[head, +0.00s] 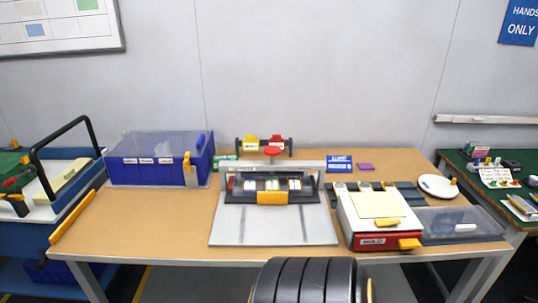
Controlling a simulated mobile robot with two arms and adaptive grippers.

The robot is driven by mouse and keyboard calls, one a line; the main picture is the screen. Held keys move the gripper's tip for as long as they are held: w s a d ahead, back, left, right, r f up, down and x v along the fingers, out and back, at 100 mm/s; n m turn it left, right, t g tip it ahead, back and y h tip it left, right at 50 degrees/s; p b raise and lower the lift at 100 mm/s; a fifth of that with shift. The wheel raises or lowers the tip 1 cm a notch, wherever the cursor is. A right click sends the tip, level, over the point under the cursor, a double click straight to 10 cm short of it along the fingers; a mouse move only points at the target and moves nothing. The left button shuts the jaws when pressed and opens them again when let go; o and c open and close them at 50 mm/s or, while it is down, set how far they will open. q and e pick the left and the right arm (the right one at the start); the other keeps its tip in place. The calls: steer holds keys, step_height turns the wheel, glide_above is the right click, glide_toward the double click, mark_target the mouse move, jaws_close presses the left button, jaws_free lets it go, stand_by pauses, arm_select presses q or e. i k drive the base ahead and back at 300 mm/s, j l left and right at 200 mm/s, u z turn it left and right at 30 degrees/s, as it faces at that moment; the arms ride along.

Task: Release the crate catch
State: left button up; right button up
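A blue crate (140,173) with a clear lid (150,145) stands at the left back of the wooden table. Its lid looks shut. A yellow catch (187,167) stands upright against the crate's front, near the right corner. A blue upright piece (201,140) shows at the lid's right side. Whether the catch is engaged is too small to tell.
A grey press-like fixture (225,225) stands mid-table. A red-and-white box marked "MOLD" (375,241) and a clear bin (460,226) stand at the right. A blue cart (40,238) with a black handle is at the left. Bare tabletop (150,225) lies before the crate.

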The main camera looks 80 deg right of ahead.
mark_target(186, 161)
steer(key=l+z, duration=0.15)
steer(key=z, duration=0.35)
steer(key=i+l+z, duration=0.15)
steer(key=z, duration=0.3)
steer(key=i+l+z, duration=0.1)
steer(key=z, duration=0.4)
steer(key=i+l+z, duration=0.1)
steer(key=z, duration=0.4)
steer(key=i+l, duration=0.15)
steer(key=i, duration=0.4)
